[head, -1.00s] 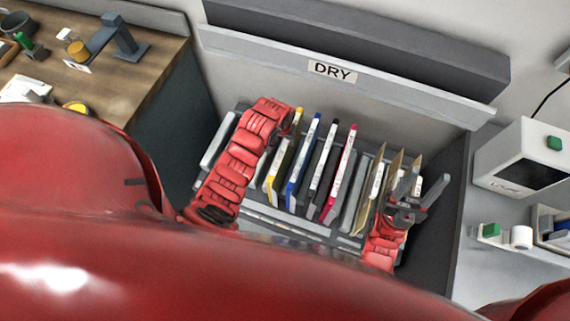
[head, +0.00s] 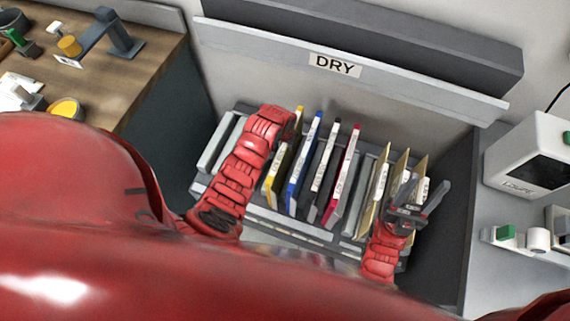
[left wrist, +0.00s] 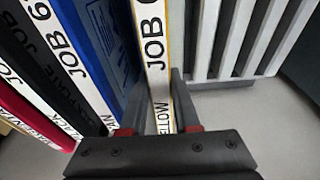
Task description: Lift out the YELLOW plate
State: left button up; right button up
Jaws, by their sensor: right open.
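The yellow plate (head: 272,182) stands upright in the drying rack (head: 290,222), left of the blue plate (head: 303,168). In the left wrist view the yellow plate (left wrist: 155,40) shows its white label edge reading JOB and part of YELLOW. My left gripper (head: 290,132) is at the yellow plate and partly hides it. In the left wrist view its two dark fingers (left wrist: 161,92) lie close against both sides of the plate, shut on it. My right gripper (head: 424,192) is open and empty, over the right end of the rack near the tan plates.
The black plate (head: 325,170) and magenta plate (head: 343,175) stand right of the blue one; several tan plates (head: 378,190) are further right. Empty grey slots (head: 222,145) lie at the left. The DRY panel (head: 335,65) rises behind; a loupe box (head: 520,160) is at right.

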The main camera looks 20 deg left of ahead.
pick_arm(q)
grip_shut()
jog(key=shift+r, duration=0.1)
notch_tip(320, 180, up, 11)
jog(key=p, duration=0.5)
